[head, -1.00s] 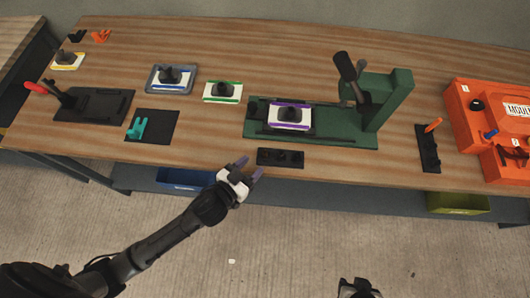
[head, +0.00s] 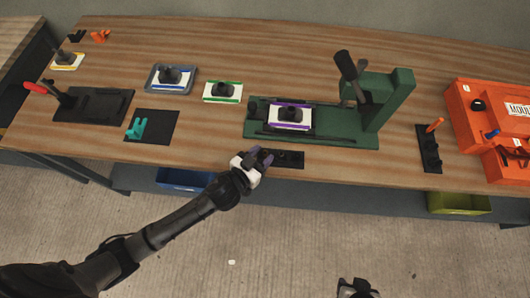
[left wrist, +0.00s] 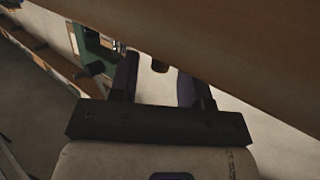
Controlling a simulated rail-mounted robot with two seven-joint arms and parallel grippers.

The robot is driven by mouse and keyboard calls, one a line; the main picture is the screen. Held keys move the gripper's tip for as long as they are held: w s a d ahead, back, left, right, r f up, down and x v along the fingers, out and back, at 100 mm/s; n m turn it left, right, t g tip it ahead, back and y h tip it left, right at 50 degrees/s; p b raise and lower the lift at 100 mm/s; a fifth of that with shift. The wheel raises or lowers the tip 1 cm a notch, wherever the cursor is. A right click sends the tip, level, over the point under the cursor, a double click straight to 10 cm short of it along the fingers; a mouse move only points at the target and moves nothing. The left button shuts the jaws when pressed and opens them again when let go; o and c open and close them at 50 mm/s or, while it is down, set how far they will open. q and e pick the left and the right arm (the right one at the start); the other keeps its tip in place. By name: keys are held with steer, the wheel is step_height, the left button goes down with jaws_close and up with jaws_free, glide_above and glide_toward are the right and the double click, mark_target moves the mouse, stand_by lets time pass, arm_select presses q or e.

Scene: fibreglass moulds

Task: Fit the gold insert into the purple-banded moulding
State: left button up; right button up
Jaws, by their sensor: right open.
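The purple-banded moulding (head: 290,116) is white with a dark raised centre and sits on the green press base (head: 335,140). My left gripper (head: 262,157) is at the table's front edge, just below the moulding and overlapping the left end of a small black block (head: 290,159). I cannot make out a gold insert; any in the block is too small or dark to tell. My right gripper (head: 358,287) is open at the bottom edge, partly cut off.
The green press column (head: 392,105) and its dark lever (head: 346,67) rise right of the moulding. Green-banded (head: 223,91), blue-banded (head: 170,77) and yellow-banded (head: 68,60) mouldings stand to the left. A black stand (head: 429,150) and orange cases (head: 480,125) are at the right.

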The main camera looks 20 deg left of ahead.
arm_select(q)
jaws_close()
stand_by(0.3)
steer(key=shift+r, duration=0.6)
steer(key=r, duration=0.1)
steer(key=r+p, duration=0.1)
steer(key=r, duration=0.1)
steer(key=shift+s+d+r+p, duration=0.3)
steer(key=shift+d+r+p, duration=0.05)
steer(key=shift+d+r, duration=0.05)
steer(key=s+d+r+p, duration=0.1)
steer(key=s+d+r, duration=0.5)
steer(key=d, duration=0.3)
step_height(320, 180, up, 44)
steer(key=n+y+p, duration=0.3)
steer(key=y+p, duration=0.1)
steer(key=p, duration=2.6)
glide_above(263, 152)
steer(key=a, duration=0.6)
steer(key=shift+w+d+r+t, duration=0.1)
steer(key=shift+w+d+t, duration=0.15)
steer(key=shift+t, duration=0.05)
